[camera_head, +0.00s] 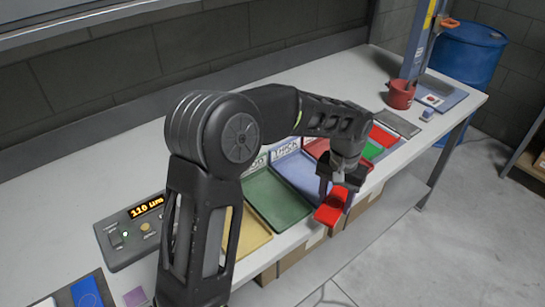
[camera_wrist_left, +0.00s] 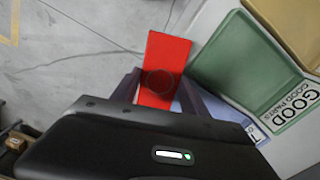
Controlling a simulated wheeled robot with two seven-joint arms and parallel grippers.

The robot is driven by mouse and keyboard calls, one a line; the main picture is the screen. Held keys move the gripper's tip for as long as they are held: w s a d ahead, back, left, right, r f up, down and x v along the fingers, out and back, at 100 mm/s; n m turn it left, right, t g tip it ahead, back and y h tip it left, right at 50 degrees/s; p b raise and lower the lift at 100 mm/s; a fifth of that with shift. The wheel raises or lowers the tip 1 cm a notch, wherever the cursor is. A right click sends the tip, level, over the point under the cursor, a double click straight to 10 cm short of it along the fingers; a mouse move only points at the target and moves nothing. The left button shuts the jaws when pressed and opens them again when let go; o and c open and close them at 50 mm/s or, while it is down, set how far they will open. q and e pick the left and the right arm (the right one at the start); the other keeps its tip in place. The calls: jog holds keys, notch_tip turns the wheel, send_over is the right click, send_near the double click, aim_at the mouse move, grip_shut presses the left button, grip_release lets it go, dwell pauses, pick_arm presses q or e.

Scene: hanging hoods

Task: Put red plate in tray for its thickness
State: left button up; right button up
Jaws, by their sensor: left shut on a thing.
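My left gripper (camera_head: 337,190) is shut on a red plate (camera_head: 330,214), held in front of the blue tray near the table's front edge. In the left wrist view the red plate (camera_wrist_left: 167,62) sticks out beyond the gripper (camera_wrist_left: 160,98), with a finger on each side. The blue tray (camera_head: 300,172) has a label that seems to read THICK; the gripper partly hides it in the wrist view. To its left is the green tray (camera_head: 272,200), labelled GOOD in the wrist view (camera_wrist_left: 240,62). A red tray (camera_head: 317,147) is partly hidden behind my arm. My right gripper is not in view.
A yellow tray (camera_head: 250,232) and a display box (camera_head: 135,232) stand to the left. Another red plate (camera_head: 383,136) and a green one (camera_head: 372,150) lie to the right. A red cup-like container (camera_head: 401,95) stands farther back. Boxes (camera_head: 302,250) are below the table.

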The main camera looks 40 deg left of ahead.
pick_arm(q)
jog(key=s+a+r+n+p, duration=0.25)
jog(key=a+r+n, duration=0.25)
jog(key=a+n, duration=0.5)
notch_tip(320, 180, up, 3)
jog(key=n+p, duration=0.2)
jog(key=n, duration=0.2)
send_over(273, 199)
jog(key=shift+a+f, duration=0.1)
jog(key=shift+f, duration=0.05)
notch_tip(273, 199, down, 10)
jog(key=b, duration=0.7)
jog(key=shift+r, duration=0.2)
jog(key=shift+f+b, duration=0.55)
jog(key=shift+f, duration=0.05)
jog(key=shift+f+b, duration=0.4)
jog(key=shift+f, duration=0.25)
jog(key=o, duration=1.6)
jog(key=shift+s, duration=0.1)
jog(key=shift+r, duration=0.1)
